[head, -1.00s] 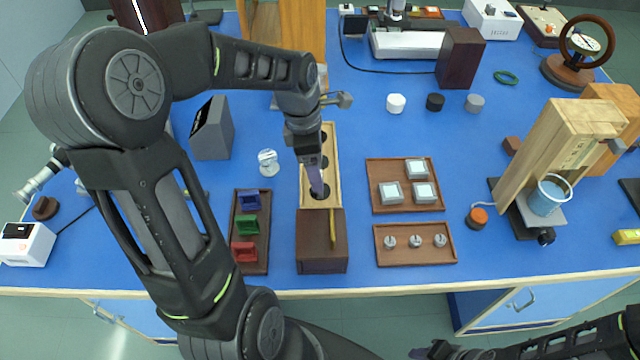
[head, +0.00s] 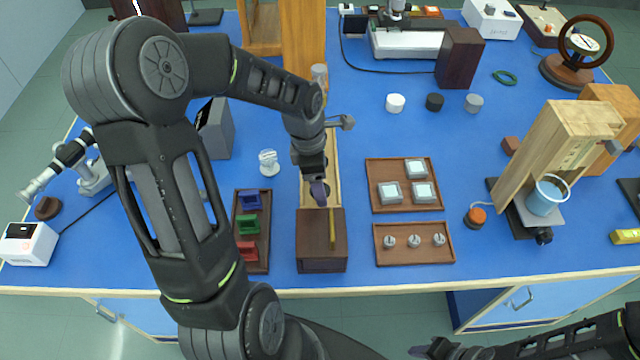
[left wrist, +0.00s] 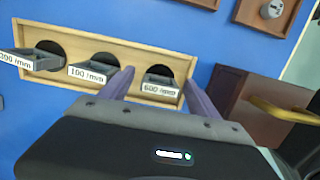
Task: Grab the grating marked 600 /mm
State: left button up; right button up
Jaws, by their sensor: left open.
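In the left wrist view the grating marked 600 /mm (left wrist: 160,88) is a dark piece with a white label. It sits at the right hole of a wooden rack (left wrist: 100,50), close to the dark box. Two other gratings, marked 100 /mm (left wrist: 95,68) and 300 /mm (left wrist: 35,58), sit to its left. My left gripper (left wrist: 155,90) is open, its purple fingers apart on either side of the 600 label, and nothing is held.
A dark brown box (head: 321,258) with a yellow handle stands at the rack's near end. A tray with coloured holders (head: 265,262) is to its left. Trays of white-topped blocks (head: 376,166) and small weights (head: 384,258) lie to the right.

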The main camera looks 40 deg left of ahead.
pick_arm(q)
jog(key=c, duration=1.5)
